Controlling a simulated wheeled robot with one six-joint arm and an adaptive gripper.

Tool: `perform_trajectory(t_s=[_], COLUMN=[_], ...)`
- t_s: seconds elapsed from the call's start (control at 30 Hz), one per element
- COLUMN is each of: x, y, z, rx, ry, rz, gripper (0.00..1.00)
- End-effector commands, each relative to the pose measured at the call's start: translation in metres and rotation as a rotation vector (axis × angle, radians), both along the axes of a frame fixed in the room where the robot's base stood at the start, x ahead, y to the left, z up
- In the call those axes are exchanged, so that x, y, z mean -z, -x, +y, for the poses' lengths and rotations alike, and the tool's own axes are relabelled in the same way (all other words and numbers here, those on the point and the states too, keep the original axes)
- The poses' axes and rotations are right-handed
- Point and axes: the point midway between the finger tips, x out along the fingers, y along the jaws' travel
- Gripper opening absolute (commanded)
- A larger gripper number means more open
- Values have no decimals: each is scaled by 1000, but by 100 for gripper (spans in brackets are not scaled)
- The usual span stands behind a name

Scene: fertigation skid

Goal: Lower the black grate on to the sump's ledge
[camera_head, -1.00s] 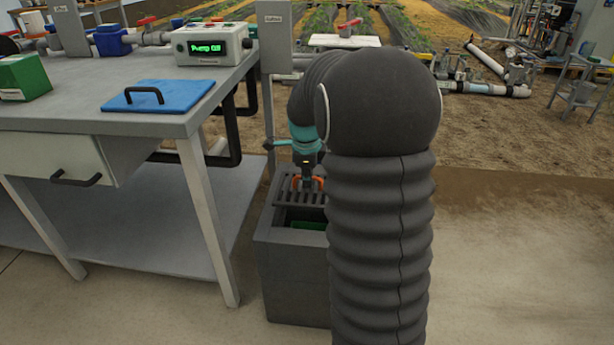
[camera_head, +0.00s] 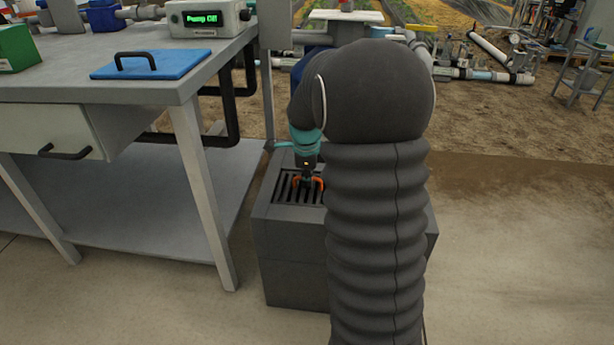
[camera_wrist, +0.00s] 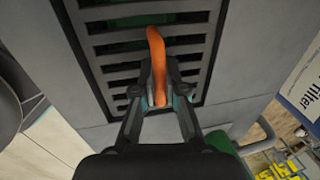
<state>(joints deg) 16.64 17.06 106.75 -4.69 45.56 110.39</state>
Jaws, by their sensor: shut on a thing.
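The black slotted grate (camera_head: 287,190) lies in the top opening of the grey box-shaped sump (camera_head: 288,240), level and about flush with its rim. Whether it bears fully on the ledge cannot be told, as the ledge is hidden. My gripper (camera_head: 309,181) is over the grate, shut on its orange handle. In the wrist view, my gripper (camera_wrist: 160,98) pinches the near part of the orange handle (camera_wrist: 156,52). The grate's bars (camera_wrist: 110,50) sit inside the opening with a thin dark gap along the edge. Something green shows below the slots.
A grey workbench (camera_head: 215,75) stands close on the left, with a blue lid (camera_head: 155,65) on top. A Pump Off display box (camera_head: 208,18) is at its back. Pipes (camera_head: 480,75) lie on the soil behind. Floor to the right is clear.

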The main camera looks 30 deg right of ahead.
Motion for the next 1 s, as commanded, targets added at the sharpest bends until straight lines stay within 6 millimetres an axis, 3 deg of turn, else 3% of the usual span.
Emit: perform_trajectory(t_s=[0.4, 0.97, 1.0], x=[36, 44, 44], y=[0, 0, 0], z=[0, 0, 0], rx=[0, 0, 0], ry=[-1, 1, 1], rz=[1, -1, -1], gripper=[0, 0, 15])
